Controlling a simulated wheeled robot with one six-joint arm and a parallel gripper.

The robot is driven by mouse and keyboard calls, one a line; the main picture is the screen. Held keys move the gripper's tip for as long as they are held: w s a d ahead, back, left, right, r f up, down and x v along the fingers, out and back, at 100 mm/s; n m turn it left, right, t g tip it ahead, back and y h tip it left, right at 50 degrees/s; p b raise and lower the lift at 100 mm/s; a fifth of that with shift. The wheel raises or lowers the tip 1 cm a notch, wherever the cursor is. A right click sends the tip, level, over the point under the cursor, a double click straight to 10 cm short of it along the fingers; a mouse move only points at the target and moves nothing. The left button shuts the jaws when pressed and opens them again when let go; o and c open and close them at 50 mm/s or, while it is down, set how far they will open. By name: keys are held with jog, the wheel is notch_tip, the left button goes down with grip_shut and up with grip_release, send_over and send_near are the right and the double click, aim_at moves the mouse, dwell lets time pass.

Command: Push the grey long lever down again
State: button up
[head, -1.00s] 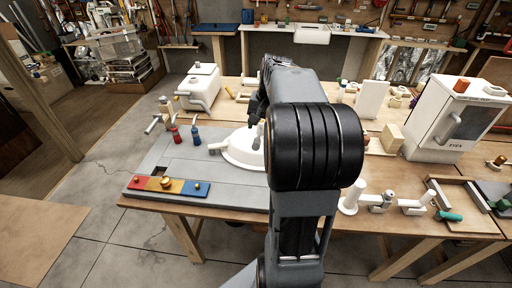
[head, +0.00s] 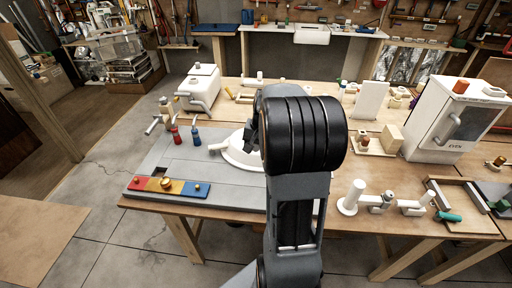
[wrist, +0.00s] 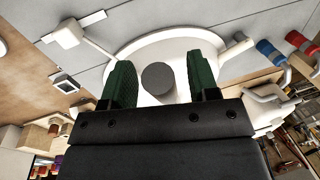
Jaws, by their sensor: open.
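A white round housing (head: 238,153) lies on the grey panel at the left of the bench, partly hidden by my arm. The wrist view shows this white housing (wrist: 145,48) with a dark grey round part (wrist: 158,79) standing on it. I cannot tell whether this part is the end of the grey long lever. My gripper (wrist: 160,77) is open, with one green finger on each side of the grey part. Clear gaps show on both sides. In the head view my arm hides the fingers and the grey part.
A red-handled valve (head: 176,135) and a blue-handled valve (head: 196,135) stand left of the housing. A red, yellow and blue strip (head: 167,187) lies at the panel's front edge. A white oven-like box (head: 455,118) and white pipe fittings (head: 352,198) are to the right.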

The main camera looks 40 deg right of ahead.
grip_shut()
dwell(0.3)
